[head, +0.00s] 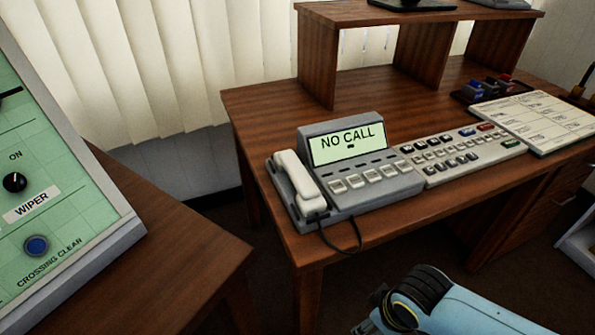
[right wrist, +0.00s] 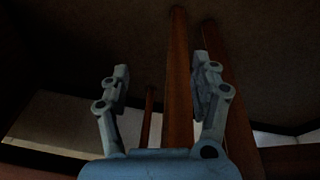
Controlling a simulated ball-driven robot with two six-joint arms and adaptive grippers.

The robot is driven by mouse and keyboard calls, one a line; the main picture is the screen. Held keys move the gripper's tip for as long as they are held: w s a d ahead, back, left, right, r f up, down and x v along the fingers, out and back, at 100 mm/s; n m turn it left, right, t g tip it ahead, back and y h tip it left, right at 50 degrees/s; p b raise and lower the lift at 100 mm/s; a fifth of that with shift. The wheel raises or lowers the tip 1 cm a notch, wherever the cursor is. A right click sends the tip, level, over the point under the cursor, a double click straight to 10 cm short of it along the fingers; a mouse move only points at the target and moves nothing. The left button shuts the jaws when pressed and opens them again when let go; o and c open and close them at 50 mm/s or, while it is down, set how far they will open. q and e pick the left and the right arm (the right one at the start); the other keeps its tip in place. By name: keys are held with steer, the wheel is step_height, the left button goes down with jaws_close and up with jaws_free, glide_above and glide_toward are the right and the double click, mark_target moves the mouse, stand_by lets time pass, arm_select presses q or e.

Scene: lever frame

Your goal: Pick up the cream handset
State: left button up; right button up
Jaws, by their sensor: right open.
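The cream handset (head: 299,182) lies in its cradle at the left end of the grey telephone unit (head: 350,193). The unit's lit screen (head: 346,144) reads NO CALL. A dark cord hangs from the handset end over the desk's front edge. My right gripper (right wrist: 160,85) is open and empty in the right wrist view, with dark wooden legs beyond it. In the head view only part of my right arm shows, at the bottom right, below and in front of the desk. The handset is not in the right wrist view. My left gripper is not in view.
The wooden desk (head: 262,104) has a raised shelf (head: 320,62) at the back. A keypad (head: 462,154) and a white chart (head: 540,120) lie right of the telephone. A green control panel (head: 62,170) stands on a nearer table (head: 185,262) at left. A floor gap separates the tables.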

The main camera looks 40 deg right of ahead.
steer(key=w+a+r+t+p, duration=0.1)
steer(key=w+r+p, duration=0.3)
steer(key=r, duration=1)
steer(key=w+r+p, duration=0.4)
steer(key=r, duration=0.9)
steer(key=m+t+p, duration=0.1)
steer(key=m+p, duration=0.1)
steer(key=m, duration=0.1)
glide_toward(298, 170)
steer(key=b+x, duration=0.1)
steer(key=x, duration=0.2)
steer(key=shift+w+d+f, duration=0.1)
steer(key=shift+d+f, duration=0.05)
steer(key=shift+f, duration=0.15)
steer(key=x, duration=0.6)
steer(key=shift+r, duration=0.1)
steer(key=shift+f, duration=0.25)
jaws_close()
